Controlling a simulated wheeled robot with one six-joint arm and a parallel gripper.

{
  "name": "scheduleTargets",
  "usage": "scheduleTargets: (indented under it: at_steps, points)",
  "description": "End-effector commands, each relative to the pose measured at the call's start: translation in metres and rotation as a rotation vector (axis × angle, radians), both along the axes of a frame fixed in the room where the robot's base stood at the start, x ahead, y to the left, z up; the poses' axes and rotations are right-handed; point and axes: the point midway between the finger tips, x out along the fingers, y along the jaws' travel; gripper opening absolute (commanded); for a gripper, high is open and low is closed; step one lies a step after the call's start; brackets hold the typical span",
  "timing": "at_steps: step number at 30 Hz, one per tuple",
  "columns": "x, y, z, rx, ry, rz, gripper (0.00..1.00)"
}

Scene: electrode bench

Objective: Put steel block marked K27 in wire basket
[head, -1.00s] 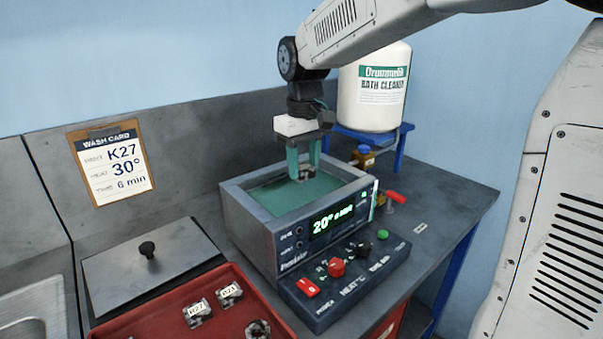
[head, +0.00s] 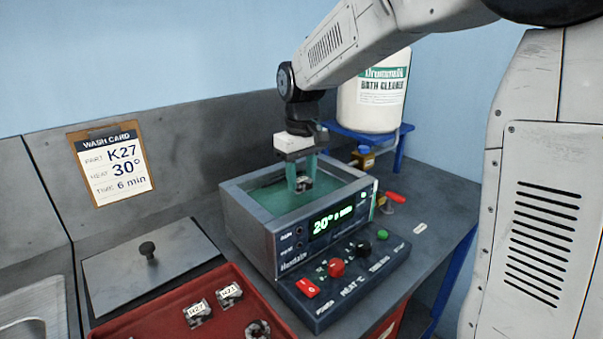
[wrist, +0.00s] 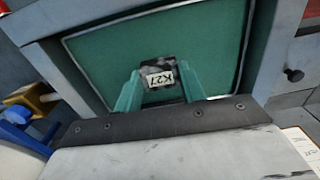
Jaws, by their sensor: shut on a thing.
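The steel block marked K27 (wrist: 159,77) is between the green fingers of my gripper (wrist: 160,92) in the wrist view, its label facing the camera. In the head view my gripper (head: 302,185) is shut on the block (head: 304,184) over the bath tank (head: 236,205), which holds green liquid. I cannot tell whether the block touches the liquid. No wire basket can be made out; the tank's inside shows only green.
The bath's display reads 20°, with knobs and switches on its front panel (head: 345,275). A red tray (head: 250,290) with several metal parts and a flat lid (head: 150,262) are at left. A wash card (head: 112,165) reads K27, 30°, 6 min. A cleaner jug (head: 372,100) stands behind.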

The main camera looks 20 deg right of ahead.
Motion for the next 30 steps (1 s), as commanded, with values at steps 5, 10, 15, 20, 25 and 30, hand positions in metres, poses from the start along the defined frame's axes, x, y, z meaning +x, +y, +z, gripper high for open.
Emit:
scheduleTargets:
  at_steps: [5,10,15,20,25,30]
  points:
    - [0.000,0.000,-0.005,0.000,-0.001,0.000,0.09]
    - [0.000,0.000,-0.006,0.000,-0.001,0.000,0.51]
    - [0.000,0.000,-0.006,0.000,-0.001,0.000,0.61]
    - [0.000,0.000,-0.005,0.000,-0.001,0.000,0.61]
    - [0.001,0.000,0.010,0.000,-0.004,0.000,0.61]
    - [0.001,0.000,0.046,0.001,-0.005,0.000,0.61]
